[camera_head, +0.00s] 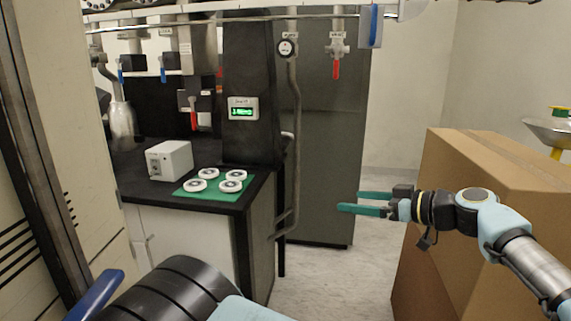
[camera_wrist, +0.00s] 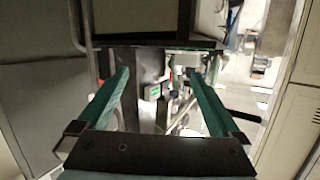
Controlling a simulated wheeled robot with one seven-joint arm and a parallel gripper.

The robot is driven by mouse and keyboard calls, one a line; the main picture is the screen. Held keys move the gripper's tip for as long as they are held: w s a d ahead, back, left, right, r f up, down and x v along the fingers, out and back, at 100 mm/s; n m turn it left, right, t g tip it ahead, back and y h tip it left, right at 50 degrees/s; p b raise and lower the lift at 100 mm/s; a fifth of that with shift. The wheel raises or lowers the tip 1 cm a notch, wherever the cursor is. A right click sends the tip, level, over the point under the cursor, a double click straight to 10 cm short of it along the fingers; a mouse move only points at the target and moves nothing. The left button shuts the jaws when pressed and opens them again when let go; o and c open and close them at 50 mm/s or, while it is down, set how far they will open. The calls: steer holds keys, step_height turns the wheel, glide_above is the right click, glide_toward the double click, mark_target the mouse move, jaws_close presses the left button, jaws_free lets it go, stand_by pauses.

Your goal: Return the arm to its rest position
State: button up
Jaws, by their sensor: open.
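My gripper (camera_head: 362,202) has two green fingers that stand apart with nothing between them. In the head view it is at the right of the middle, pointing left, in front of the tall dark grey cabinet and left of the cardboard box. My arm reaches in from the lower right corner, with the box behind it. The wrist view shows both green fingers (camera_wrist: 158,90) spread wide and empty, with the bench area blurred and small beyond them.
A large cardboard box (camera_head: 500,167) stands close behind my arm. A black-topped bench (camera_head: 140,185) holds a white box (camera_head: 170,160) and a green mat (camera_head: 212,195) with several white round pieces. Red- and blue-handled valves hang above. Pale floor (camera_head: 330,275) is clear between bench and box.

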steer(key=s+a+f+m+g+h+p, duration=0.15)
steer(key=a+f+g, duration=0.45)
steer(key=a, duration=0.6)
steer(key=s+a+f+m+g+h+p, duration=0.1)
steer(key=s+a+f+g+h+p, duration=0.1)
steer(key=a+f+g, duration=0.65)
steer(key=s+a+r+m+t+h+p, duration=0.1)
steer(key=r+m+t+h+p, duration=0.1)
steer(key=r, duration=0.7)
steer(key=s+a+r+m+t+h+p, duration=0.2)
steer(key=r+m+t+h, duration=0.2)
steer(key=r, duration=0.5)
steer(key=shift+s+m+h, duration=0.3)
steer(key=shift+m+h, duration=0.65)
steer(key=shift+h, duration=0.1)
